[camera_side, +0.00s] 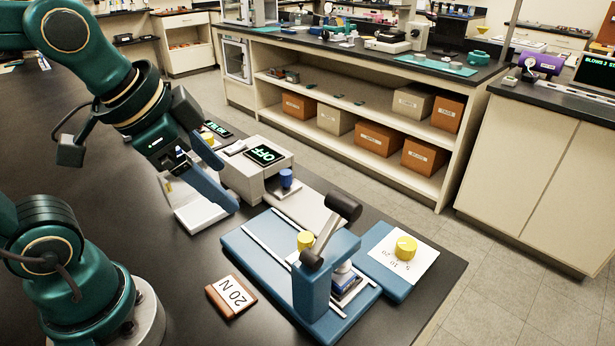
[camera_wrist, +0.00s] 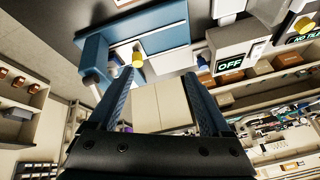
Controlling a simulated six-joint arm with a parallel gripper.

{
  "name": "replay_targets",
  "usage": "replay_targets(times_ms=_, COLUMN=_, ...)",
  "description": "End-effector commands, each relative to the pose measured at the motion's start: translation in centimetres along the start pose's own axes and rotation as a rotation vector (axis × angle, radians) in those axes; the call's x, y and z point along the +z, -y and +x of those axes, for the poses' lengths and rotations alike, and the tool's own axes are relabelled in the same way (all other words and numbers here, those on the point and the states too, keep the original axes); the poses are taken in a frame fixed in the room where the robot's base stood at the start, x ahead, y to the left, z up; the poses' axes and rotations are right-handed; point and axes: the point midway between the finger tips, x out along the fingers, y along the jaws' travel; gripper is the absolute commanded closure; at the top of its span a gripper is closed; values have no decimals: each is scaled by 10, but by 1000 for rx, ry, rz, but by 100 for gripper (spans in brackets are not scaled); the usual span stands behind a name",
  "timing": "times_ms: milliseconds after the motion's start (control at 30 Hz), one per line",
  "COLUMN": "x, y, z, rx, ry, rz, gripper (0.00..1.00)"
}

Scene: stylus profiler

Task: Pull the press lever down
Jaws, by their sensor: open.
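The press lever (camera_side: 343,207) is a grey arm with a dark cylindrical handle, tilted up and to the right from its pivot on the blue press frame (camera_side: 312,291). My gripper (camera_side: 230,190) is open and empty, above the bench to the left of the lever and clear of it. In the wrist view the two fingers (camera_wrist: 157,76) are spread apart with nothing between them.
A yellow knob (camera_side: 305,240) stands behind the lever arm. A blue block with a numbered white plate (camera_side: 381,246) is to the right. A device with an "OFF" display (camera_side: 266,154) stands behind the press. Bare bench lies at left.

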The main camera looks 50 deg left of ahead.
Motion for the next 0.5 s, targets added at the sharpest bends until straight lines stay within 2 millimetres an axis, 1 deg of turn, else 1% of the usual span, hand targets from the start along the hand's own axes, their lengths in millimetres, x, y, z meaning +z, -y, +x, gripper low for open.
replay_targets(times_ms=33, x=8, y=-5, z=-4, rx=-3, ry=-21, rz=-55, gripper=18)
replay_targets(times_ms=100, x=18, y=-11, z=-4, rx=-2, ry=-31, rz=-141, gripper=18)
replay_targets(times_ms=200, x=31, y=-17, z=-1, rx=6, ry=-17, rz=-268, gripper=18)
replay_targets(times_ms=267, x=36, y=-19, z=2, rx=10, ry=2, rz=-324, gripper=18)
replay_targets(times_ms=300, x=37, y=-20, z=3, rx=11, ry=7, rz=-351, gripper=25)
replay_targets(times_ms=367, x=36, y=-19, z=2, rx=11, ry=6, rz=-374, gripper=48)
replay_targets(times_ms=400, x=37, y=-20, z=2, rx=12, ry=12, rz=-371, gripper=63)
replay_targets(times_ms=467, x=42, y=-20, z=1, rx=10, ry=36, rz=-331, gripper=86)
replay_targets(times_ms=500, x=40, y=-16, z=-4, rx=-1, ry=39, rz=-285, gripper=100)
